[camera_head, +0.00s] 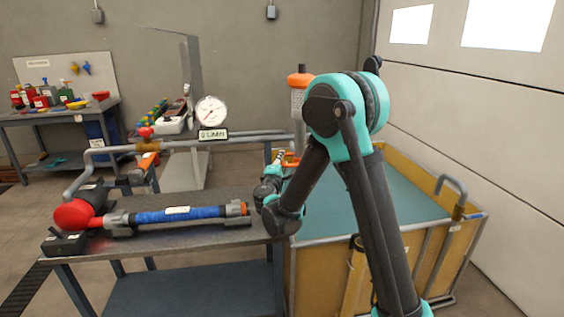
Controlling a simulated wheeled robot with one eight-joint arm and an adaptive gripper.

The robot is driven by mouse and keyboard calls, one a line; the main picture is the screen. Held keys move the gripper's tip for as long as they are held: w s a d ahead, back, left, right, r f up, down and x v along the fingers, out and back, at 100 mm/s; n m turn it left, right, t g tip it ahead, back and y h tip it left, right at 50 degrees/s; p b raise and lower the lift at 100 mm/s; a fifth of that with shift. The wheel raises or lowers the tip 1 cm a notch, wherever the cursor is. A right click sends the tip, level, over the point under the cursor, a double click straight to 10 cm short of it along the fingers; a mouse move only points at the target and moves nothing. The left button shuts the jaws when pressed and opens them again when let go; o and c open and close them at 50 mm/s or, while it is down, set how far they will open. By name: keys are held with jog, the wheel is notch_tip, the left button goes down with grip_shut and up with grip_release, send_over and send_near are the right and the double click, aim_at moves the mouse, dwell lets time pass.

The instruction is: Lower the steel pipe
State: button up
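A grey steel pipe (240,139) runs level from the red pump (74,214) on the bench, past the gauge, to the tank side. At its right end a perforated grey strainer (298,103) with an orange cap stands upright above the tank (455,235). My gripper (281,158) is small and partly hidden by my arm, just below the pipe's right end and close to an orange part (291,159). I cannot tell whether its fingers touch anything or are open or shut.
A blue-wrapped cylinder (180,214) lies on the metal bench (185,246). A round gauge (210,111) with a flow display (213,134) stands by the pipe. A bent grey pipe (452,186) rises at the tank's right edge. A tool table (55,115) stands back left.

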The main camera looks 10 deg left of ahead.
grip_shut()
